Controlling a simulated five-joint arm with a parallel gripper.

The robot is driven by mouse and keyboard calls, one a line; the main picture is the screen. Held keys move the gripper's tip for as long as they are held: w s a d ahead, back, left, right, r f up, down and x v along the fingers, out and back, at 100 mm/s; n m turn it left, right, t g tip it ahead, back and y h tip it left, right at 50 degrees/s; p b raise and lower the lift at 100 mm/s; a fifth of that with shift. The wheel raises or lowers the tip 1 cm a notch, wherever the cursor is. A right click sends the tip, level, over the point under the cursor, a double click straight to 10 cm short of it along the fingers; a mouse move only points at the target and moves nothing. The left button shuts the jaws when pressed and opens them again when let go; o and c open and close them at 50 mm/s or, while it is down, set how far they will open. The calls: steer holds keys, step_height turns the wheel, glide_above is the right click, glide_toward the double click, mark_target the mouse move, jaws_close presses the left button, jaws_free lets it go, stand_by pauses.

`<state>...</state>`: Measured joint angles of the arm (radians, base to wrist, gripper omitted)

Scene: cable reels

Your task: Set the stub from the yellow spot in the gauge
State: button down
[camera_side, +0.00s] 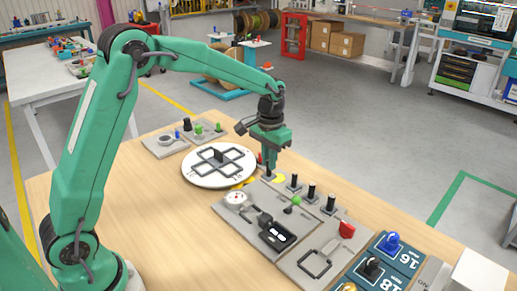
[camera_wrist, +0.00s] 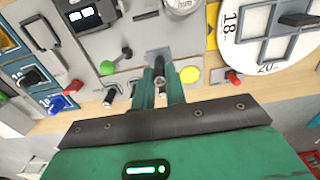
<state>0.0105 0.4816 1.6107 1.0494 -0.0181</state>
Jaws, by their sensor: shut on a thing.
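My gripper (camera_side: 269,168) points down over the back part of the grey board, beside the yellow spot (camera_side: 280,178). Its fingers (camera_wrist: 160,84) are shut on a dark, narrow stub (camera_wrist: 160,62), mostly hidden between them. The yellow spot (camera_wrist: 190,75) shows bare just right of the fingers in the wrist view. A small grey square plate lies beyond the fingertips there; I cannot tell whether the stub touches it. A dial (camera_side: 236,198) and a dark display unit (camera_side: 277,235) sit on the board. Which part is the gauge is not clear.
Black upright pegs (camera_side: 311,192) stand in a row right of my gripper. A green-knobbed lever (camera_side: 295,201) is close by. A white round plate (camera_side: 201,177) with a dark frame lies left. A red knob (camera_side: 346,229) stands at front right.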

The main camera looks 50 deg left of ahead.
steer(key=s+d, duration=0.2)
steer(key=s, duration=0.5)
steer(key=shift+s+d+f, duration=0.15)
steer(key=shift+s+d, duration=0.05)
steer(key=shift+s, duration=0.2)
steer(key=shift+f, duration=2.3)
steer(key=shift+f, duration=0.25)
steer(key=shift+f, duration=1.45)
steer(key=shift+a, duration=0.4)
